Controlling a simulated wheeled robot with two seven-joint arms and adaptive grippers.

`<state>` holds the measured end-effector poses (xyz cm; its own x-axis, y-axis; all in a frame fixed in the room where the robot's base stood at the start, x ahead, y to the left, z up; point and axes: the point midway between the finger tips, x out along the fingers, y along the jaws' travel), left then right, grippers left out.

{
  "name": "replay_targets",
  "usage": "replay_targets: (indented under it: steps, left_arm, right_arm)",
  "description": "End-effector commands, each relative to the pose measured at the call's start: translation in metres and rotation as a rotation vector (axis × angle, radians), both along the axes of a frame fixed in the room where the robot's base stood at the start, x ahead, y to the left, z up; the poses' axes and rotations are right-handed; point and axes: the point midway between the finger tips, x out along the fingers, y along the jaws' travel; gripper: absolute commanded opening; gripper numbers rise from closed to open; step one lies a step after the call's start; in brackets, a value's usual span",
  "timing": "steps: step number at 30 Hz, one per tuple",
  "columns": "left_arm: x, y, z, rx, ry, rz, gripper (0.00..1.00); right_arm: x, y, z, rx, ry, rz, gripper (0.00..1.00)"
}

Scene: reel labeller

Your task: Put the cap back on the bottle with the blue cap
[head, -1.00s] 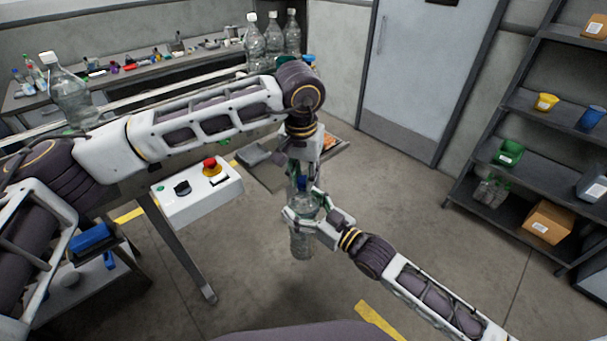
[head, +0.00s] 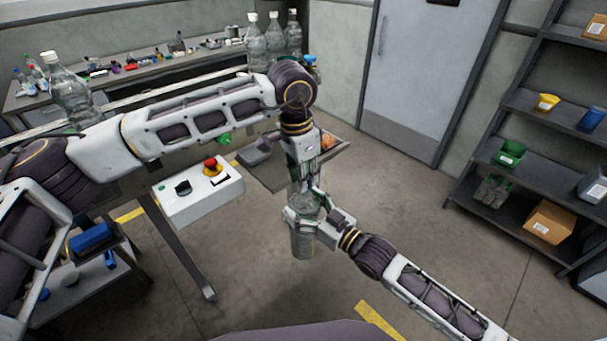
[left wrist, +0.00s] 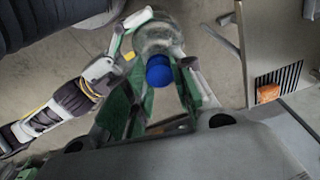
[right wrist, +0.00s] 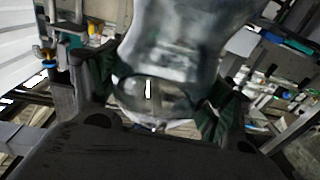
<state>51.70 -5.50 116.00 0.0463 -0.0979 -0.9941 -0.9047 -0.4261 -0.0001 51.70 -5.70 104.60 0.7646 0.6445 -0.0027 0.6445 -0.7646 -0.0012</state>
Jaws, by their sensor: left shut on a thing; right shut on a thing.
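The clear bottle (head: 303,245) hangs upright above the floor. My right gripper (head: 310,217) is shut around its upper body; the bottle's wall also fills the right wrist view (right wrist: 165,50). The blue cap (left wrist: 159,70) shows in the left wrist view, between the fingers of my left gripper (left wrist: 165,78), in line with the bottle top (left wrist: 158,36). My left gripper in the head view (head: 304,180) points down, directly above the right one. It hides the cap and bottle mouth there, so I cannot tell whether the cap is seated.
Three clear bottles with white caps stand at the back (head: 274,38), and another at the left (head: 70,95). A control box with a red button (head: 200,192) is left of my grippers. A shelf (head: 530,160) stands at the right. The floor between is open.

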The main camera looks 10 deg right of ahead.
Motion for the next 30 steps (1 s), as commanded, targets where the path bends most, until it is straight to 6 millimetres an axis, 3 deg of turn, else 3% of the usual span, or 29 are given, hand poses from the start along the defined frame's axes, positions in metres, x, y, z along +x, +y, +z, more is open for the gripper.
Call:
replay_targets:
  steps: [8, 9, 14, 24, 30]
  left_arm:
    - [0.002, 0.002, 0.001, 0.003, -0.003, 0.001, 0.16]
    - [0.002, 0.002, 0.001, 0.003, -0.003, 0.001, 0.28]
    - [0.002, 0.002, 0.001, 0.002, -0.002, 0.001, 0.47]
    - [0.001, 0.001, 0.002, 0.0, -0.001, -0.001, 0.47]
    - [0.001, 0.0, 0.014, 0.0, -0.001, -0.001, 0.47]
  right_arm:
    - [0.001, 0.0, 0.005, 0.006, -0.008, 0.0, 0.06]
    - [0.001, 0.0, 0.005, 0.006, -0.008, 0.0, 0.06]
    - [0.001, 0.0, 0.005, 0.006, -0.008, 0.0, 0.06]
    - [0.0, 0.0, 0.005, 0.006, -0.009, 0.001, 0.06]
    - [0.001, 0.0, 0.005, 0.006, -0.01, 0.001, 0.06]
